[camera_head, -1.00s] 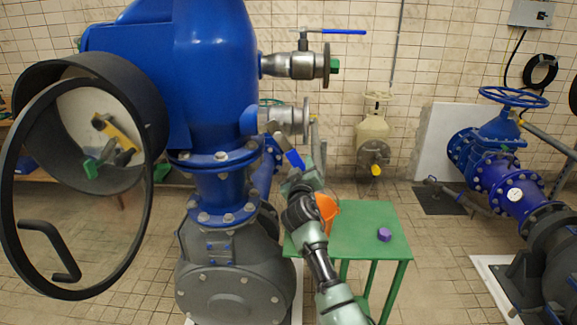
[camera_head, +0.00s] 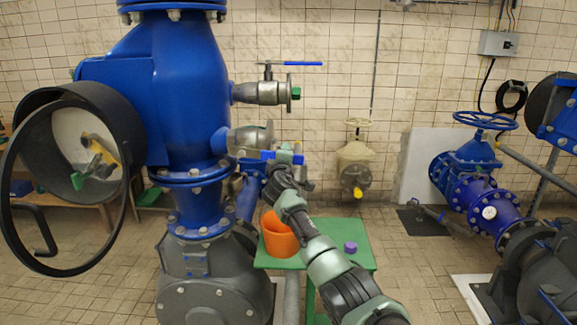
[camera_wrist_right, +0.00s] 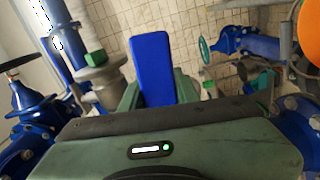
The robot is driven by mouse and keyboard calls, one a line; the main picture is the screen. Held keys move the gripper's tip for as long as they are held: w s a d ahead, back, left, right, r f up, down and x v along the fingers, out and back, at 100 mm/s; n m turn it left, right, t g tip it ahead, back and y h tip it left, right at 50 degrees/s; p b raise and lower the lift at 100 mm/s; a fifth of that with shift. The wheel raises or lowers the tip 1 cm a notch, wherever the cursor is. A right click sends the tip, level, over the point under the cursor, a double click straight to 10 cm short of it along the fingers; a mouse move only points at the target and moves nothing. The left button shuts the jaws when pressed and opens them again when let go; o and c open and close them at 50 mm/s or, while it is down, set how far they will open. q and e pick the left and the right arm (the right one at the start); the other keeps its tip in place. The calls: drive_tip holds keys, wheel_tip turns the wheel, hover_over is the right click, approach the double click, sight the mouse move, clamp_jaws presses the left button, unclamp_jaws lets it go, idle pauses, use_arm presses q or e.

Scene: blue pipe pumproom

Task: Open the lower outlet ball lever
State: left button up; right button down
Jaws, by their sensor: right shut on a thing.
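The lower outlet ball valve (camera_head: 250,138) is a metal valve on the right side of the blue pipe body. Its blue lever (camera_head: 266,155) lies about level below and in front of the valve. In the right wrist view the blue lever (camera_wrist_right: 152,62) stands between the green fingers. My right gripper (camera_head: 285,158) is shut on this lever, its arm reaching up from the lower right. The gripper hides part of the lever and its pivot. The upper outlet valve (camera_head: 262,92) has its own blue lever (camera_head: 303,63), pointing right. My left gripper is out of view.
A green table (camera_head: 325,257) stands below my right arm, with an orange bucket (camera_head: 279,237) and a purple object (camera_head: 350,248) on it. A black handwheel (camera_head: 62,190) is at the left. A beige valve (camera_head: 355,160) is by the tiled wall. Blue pipework (camera_head: 478,180) stands right.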

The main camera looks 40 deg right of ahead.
drive_tip(key=r, duration=0.1)
drive_tip(key=n+p, duration=0.1)
drive_tip(key=r, duration=0.1)
drive_tip(key=shift+s+d+r+n, duration=0.1)
drive_tip(key=shift+d+r+n, duration=0.15)
drive_tip(key=shift+r+n, duration=0.05)
drive_tip(key=shift+r, duration=0.2)
drive_tip(key=c, duration=1)
unclamp_jaws()
drive_tip(key=shift+f, duration=0.1)
drive_tip(key=shift+c, duration=0.2)
drive_tip(key=shift+f, duration=0.3)
drive_tip(key=b+v, duration=0.1)
drive_tip(key=v, duration=0.6)
drive_tip(key=shift+s+a, duration=0.15)
drive_tip(key=shift+s, duration=0.1)
